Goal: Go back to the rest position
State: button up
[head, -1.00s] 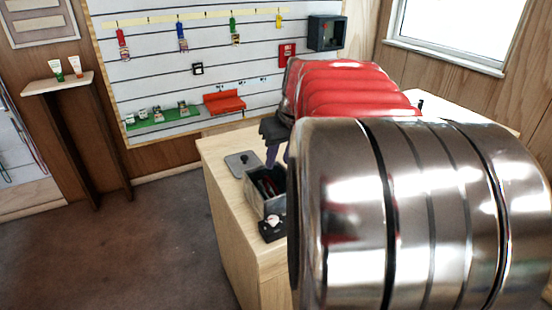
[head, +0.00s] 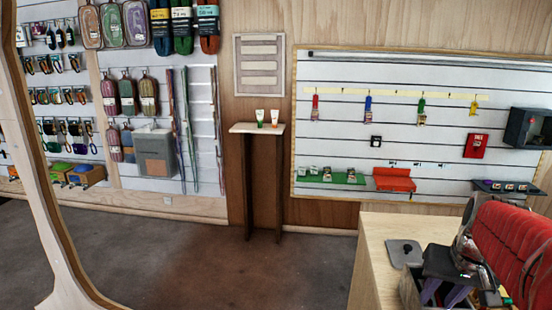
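My gripper (head: 445,294) is at the lower right of the head view, a dark body with two purple fingers pointing down. The fingers stand apart, and I see nothing between them. It is over or just in front of a dark open box (head: 411,286) on the light wooden counter (head: 377,262). The fingertips are near the bottom edge of the picture, so I cannot tell how far they are from the box. My red ribbed arm covers the counter's right part.
A grey flat plate (head: 404,252) lies on the counter behind the box. A narrow stand (head: 256,128) with two small tubes is at the back wall. A slatted panel (head: 340,140) holds small goods. A pale curved wooden frame (head: 45,200) rises at the left. The floor between is clear.

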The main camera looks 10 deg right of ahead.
jog(key=s+a+n+t, duration=0.1)
jog(key=s+a+n, duration=0.2)
jog(key=a, duration=0.9)
jog(key=s+a+n+t+y, duration=0.1)
jog(key=s+a, duration=0.4)
jog(key=a, duration=0.8)
jog(key=shift+n, duration=0.9)
jog(key=shift+d, duration=0.1)
